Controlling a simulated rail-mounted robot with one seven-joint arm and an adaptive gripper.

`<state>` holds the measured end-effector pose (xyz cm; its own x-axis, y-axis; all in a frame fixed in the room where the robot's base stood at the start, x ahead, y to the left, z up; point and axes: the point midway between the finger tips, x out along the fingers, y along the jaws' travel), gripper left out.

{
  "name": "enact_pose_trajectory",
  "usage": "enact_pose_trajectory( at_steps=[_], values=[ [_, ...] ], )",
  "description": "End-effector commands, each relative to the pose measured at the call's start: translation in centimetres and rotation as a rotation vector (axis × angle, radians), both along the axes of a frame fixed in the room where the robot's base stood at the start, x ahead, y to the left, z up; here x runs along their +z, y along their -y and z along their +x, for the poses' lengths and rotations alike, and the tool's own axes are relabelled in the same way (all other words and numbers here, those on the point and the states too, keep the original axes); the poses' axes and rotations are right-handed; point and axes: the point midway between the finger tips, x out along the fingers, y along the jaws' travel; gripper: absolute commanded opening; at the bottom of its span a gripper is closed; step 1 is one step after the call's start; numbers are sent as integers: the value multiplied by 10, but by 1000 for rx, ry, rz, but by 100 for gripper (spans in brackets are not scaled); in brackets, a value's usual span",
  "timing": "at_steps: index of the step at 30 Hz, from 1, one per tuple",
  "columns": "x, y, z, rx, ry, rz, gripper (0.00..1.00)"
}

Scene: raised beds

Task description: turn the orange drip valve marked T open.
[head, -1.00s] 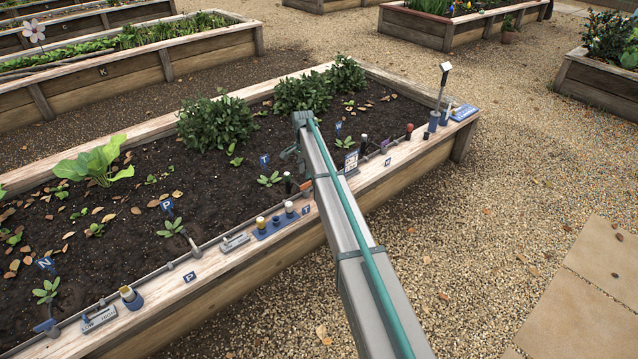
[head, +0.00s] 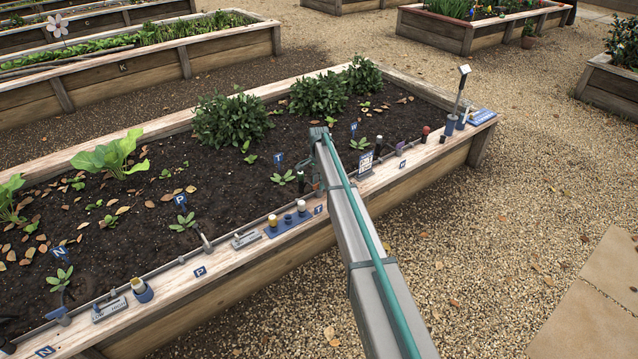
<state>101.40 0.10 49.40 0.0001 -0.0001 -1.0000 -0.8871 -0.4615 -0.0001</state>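The blue T marker (head: 278,159) stands in the soil of the near bed, and a small T label (head: 318,209) is on its front board. A small bit of orange, likely the T valve (head: 318,187), shows just above that label; most of it is hidden behind my arm, so its handle angle cannot be read. My gripper (head: 315,172) hangs down from the far end of my arm, over the bed's front edge close to the orange bit. It is small and partly hidden by the arm. I cannot tell its finger opening or any contact.
A blue holder (head: 288,224) with several small capped pieces sits on the board left of the T label. A white sign (head: 365,163) stands just right of my arm. A dark post (head: 301,182) stands just left of the gripper.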

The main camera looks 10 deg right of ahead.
Motion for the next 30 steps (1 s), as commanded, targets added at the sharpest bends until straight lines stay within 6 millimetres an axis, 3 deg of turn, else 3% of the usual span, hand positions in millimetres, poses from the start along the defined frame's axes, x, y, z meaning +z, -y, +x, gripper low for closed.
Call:
enact_pose_trajectory(
  at_steps=[10,16,30],
  values=[
    [-3,0,0,0,0,0,33],
    [-3,0,0,0,0,0,0],
    [-2,0,0,40,-1,0,0]
  ],
)
